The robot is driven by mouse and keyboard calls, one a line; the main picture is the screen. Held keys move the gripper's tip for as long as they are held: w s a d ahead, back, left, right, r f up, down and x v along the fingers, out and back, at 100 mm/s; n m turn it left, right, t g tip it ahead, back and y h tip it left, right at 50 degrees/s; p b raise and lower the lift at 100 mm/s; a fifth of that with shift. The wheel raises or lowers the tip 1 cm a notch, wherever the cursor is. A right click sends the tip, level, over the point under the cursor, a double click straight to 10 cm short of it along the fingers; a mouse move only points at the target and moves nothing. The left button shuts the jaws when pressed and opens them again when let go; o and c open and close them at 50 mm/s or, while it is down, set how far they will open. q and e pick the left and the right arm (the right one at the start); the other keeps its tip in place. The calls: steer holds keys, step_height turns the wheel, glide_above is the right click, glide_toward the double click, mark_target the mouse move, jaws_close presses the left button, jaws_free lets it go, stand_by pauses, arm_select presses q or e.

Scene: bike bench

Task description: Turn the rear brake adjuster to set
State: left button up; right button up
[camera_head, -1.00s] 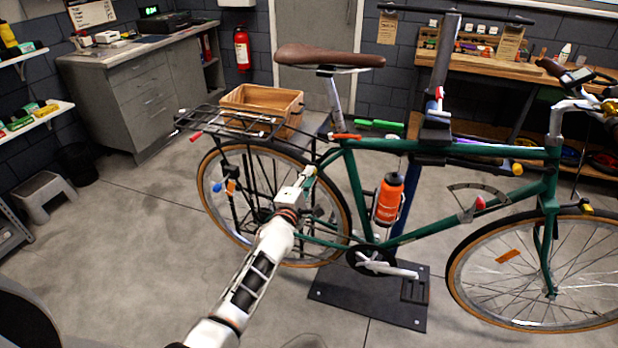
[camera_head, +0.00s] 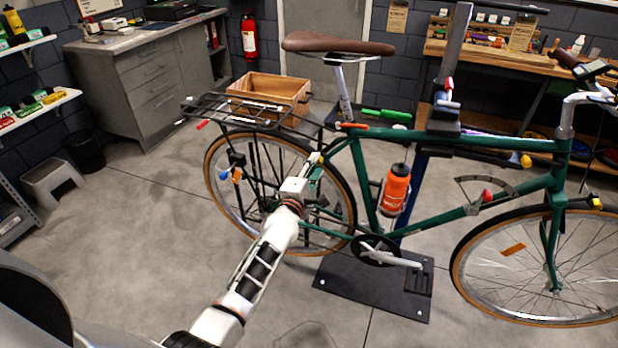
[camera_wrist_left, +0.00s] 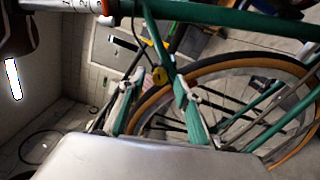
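A green bike with a brown saddle (camera_head: 338,44) is held on a stand, its rear wheel (camera_head: 215,195) at the left. My left gripper (camera_head: 317,167) is at the rear wheel's upper right, by the frame's rear stays. In the left wrist view its two teal-padded fingers (camera_wrist_left: 159,88) are spread apart. In the head view the adjuster is too small to make out clearly. My right gripper is not in view.
A black rear rack (camera_head: 235,108) sits over the rear wheel. An orange bottle (camera_head: 396,188) is on the frame. A wooden crate (camera_head: 268,88) is behind the rack, and the stand's dark base plate (camera_head: 350,290) lies on the floor.

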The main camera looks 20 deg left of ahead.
arm_select(q)
steer(key=s, duration=1.1)
steer(key=shift+s+a, duration=0.2)
steer(key=shift+s, duration=0.1)
steer(key=s+f+m+g, duration=0.3)
steer(key=s+f+m, duration=0.8)
steer(key=s, duration=0.4)
steer(key=s+d+f+m+g+h, duration=0.1)
steer(key=s+f+m+g, duration=0.3)
steer(key=s+f+m, duration=0.7)
steer(key=s+m, duration=0.2)
steer(key=s, duration=0.2)
steer(key=shift+s+f+g, duration=0.15)
steer(key=shift+s+g, duration=0.05)
steer(key=shift+g, duration=0.1)
steer(key=shift+c, duration=0.8)
